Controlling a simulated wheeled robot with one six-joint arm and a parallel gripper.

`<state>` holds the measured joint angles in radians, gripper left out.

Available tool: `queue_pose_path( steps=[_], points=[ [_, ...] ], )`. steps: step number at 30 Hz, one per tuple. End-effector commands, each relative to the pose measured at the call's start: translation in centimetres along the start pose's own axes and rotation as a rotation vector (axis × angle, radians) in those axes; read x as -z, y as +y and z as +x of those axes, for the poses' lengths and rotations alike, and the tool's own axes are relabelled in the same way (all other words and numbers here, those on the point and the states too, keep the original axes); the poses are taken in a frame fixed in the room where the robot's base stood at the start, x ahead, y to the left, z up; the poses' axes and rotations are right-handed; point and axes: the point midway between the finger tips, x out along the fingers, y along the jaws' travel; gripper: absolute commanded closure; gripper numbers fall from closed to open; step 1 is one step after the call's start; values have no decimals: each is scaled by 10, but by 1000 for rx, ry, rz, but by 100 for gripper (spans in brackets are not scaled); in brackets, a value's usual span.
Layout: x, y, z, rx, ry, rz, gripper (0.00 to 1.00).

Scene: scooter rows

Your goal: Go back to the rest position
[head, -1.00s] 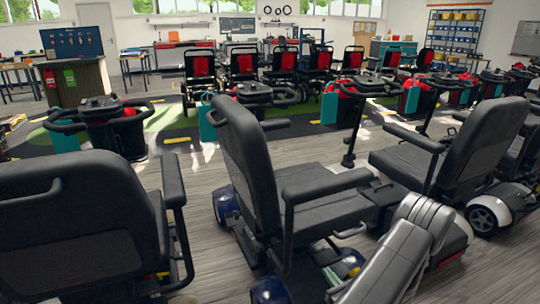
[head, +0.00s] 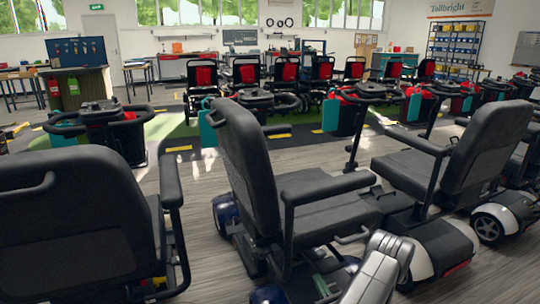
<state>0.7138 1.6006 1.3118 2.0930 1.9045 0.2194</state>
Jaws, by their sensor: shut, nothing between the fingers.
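My grey arm link (head: 376,268) reaches up from the bottom edge, right of centre, in front of the middle scooter. My gripper is not in view, so its jaws and anything near them cannot be seen. The arm link overlaps the middle scooter's lower right side in the picture; I cannot tell how far apart they are.
Black-seated scooters stand close in front: one at left (head: 70,225), one in the middle (head: 245,150), one at right (head: 490,150). Behind them is a row of red-and-black wheelchairs (head: 285,75). Grey floor (head: 195,230) shows between the left and middle scooters.

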Motion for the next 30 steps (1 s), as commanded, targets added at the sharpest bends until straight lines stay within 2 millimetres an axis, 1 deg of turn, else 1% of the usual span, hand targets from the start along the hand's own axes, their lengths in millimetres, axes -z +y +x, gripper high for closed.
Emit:
queue_pose_path(
  steps=[2,5,12,18,24,30],
  points=[
    [10,0,-2,-1,1,1,100],
    [21,0,-11,1,2,1,100],
    [19,-1,-59,5,3,0,100],
    [19,-1,-88,3,2,0,100],
    [20,0,-100,1,2,0,100],
    [20,0,-102,0,3,0,100]
  ],
)
